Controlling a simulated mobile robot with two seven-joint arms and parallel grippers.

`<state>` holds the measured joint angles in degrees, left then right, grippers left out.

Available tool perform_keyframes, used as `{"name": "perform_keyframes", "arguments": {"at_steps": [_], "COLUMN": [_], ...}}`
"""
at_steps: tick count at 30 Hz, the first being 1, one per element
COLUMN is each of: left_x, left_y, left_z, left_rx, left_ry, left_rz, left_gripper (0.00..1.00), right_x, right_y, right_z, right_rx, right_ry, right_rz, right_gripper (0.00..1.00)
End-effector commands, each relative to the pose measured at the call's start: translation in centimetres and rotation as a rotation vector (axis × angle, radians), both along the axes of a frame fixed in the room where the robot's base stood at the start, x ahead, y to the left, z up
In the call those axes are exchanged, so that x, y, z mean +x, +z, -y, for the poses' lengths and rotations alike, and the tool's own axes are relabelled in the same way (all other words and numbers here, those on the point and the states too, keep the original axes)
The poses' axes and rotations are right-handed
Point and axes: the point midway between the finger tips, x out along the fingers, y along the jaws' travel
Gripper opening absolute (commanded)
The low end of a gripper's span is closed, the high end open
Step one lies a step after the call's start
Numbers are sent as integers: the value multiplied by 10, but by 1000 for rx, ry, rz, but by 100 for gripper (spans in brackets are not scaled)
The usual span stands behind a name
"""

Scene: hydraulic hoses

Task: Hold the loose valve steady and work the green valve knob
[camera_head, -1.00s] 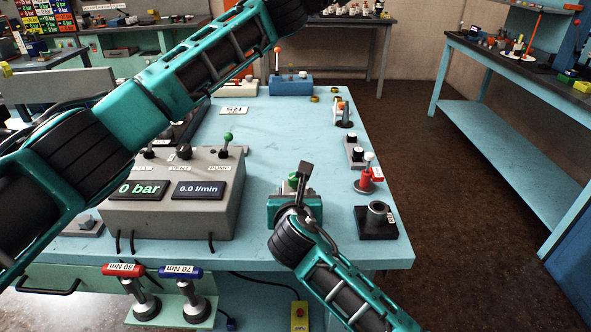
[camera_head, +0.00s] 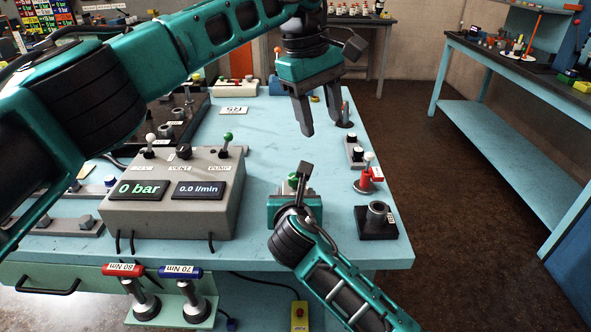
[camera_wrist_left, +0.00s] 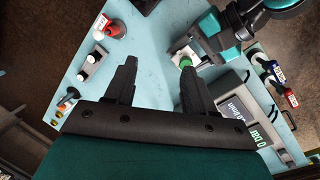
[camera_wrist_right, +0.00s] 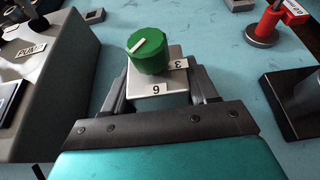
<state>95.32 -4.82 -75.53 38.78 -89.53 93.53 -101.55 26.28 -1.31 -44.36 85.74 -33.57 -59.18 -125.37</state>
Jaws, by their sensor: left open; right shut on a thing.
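My right gripper (camera_wrist_right: 160,98) is shut on the valve block at the table. The green knob also shows in the head view (camera_head: 293,178), partly behind my right wrist, and in the left wrist view (camera_wrist_left: 185,63). My left gripper (camera_head: 322,115) is open and empty, fingers pointing down, above the table and behind the valve. In the left wrist view it (camera_wrist_left: 158,68) shows wide-apart fingers.
A grey pump box (camera_head: 170,205) with small levers and two displays reading 0 bar and 0.0 l/min stands left of the valve. A red fitting (camera_head: 368,180) and a dark block with a ring (camera_head: 376,220) stand at the right edge. The table (camera_head: 270,125) is clear behind the valve.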

Motion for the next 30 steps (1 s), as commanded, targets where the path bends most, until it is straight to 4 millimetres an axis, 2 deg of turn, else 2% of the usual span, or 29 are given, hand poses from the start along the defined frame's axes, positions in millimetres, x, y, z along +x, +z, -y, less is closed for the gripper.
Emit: {"name": "perform_keyframes", "arguments": {"at_steps": [1,4,8,11,24,30], "left_x": [0,-1,-1,-2,-2,-2], "left_y": [0,0,-3,-13,-96,-116], "left_z": [-12,-30,-41,-42,-41,-41], "left_rx": [63,159,213,220,215,216], "left_ry": [-9,-23,-31,-32,-32,-30], "left_rz": [0,-8,-16,-19,-19,-18], "left_gripper": [54,54,54,54,54,54], "right_x": [0,0,0,0,0,0], "right_y": [-1,-1,-1,-1,0,0], "right_z": [0,0,0,0,0,0], "right_rx": [0,0,0,0,0,0], "right_ry": [-1,-1,-1,-1,-1,-1], "right_rz": [-1,-1,-1,-1,-1,-1], "right_gripper": [13,13,13,13,13,13]}}
